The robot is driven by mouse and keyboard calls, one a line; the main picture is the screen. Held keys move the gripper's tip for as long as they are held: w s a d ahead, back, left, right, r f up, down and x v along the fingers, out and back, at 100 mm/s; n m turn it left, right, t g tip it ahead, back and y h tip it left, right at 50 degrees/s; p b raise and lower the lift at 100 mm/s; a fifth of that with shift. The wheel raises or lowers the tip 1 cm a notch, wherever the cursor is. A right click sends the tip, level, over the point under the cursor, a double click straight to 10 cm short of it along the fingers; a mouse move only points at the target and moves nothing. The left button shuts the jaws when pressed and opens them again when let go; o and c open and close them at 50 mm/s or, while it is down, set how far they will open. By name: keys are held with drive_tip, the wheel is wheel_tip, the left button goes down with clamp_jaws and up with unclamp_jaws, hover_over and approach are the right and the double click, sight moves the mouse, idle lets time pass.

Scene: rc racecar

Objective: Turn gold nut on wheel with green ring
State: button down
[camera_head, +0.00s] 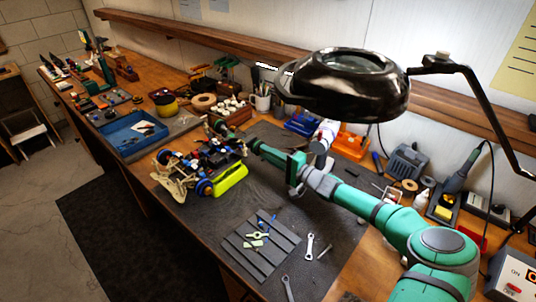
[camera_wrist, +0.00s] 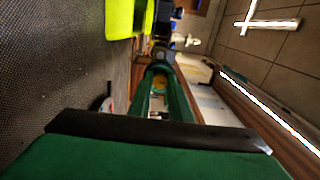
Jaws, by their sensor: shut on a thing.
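The race car (camera_head: 203,163) stands on the dark mat, with blue wheels and a bright yellow-green body part (camera_head: 230,178) at its near right. My green gripper (camera_head: 254,147) reaches from the right to the car's far right corner. In the wrist view my gripper (camera_wrist: 160,72) has its fingers closed in around a small gold spot, the gold nut (camera_wrist: 160,83). The wheel behind the fingertips is mostly hidden, and I cannot make out a green ring. The yellow-green part also shows at the top of the wrist view (camera_wrist: 122,16).
A black lamp (camera_head: 345,85) hangs over my arm. A ridged dark tray (camera_head: 255,262) with small tools lies in front, with wrenches (camera_head: 309,245) beside it. A blue tray (camera_head: 130,135) is at the left. Cups and tool holders line the wall side.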

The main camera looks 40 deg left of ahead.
drive_tip(key=shift+s+a, duration=0.15)
drive_tip(key=c, duration=1.6)
unclamp_jaws()
drive_tip(key=shift+d, duration=0.25)
drive_tip(key=d, duration=1)
drive_tip(key=shift+s+d, duration=0.2)
drive_tip(key=shift+s, duration=0.15)
drive_tip(key=shift+f, duration=0.1)
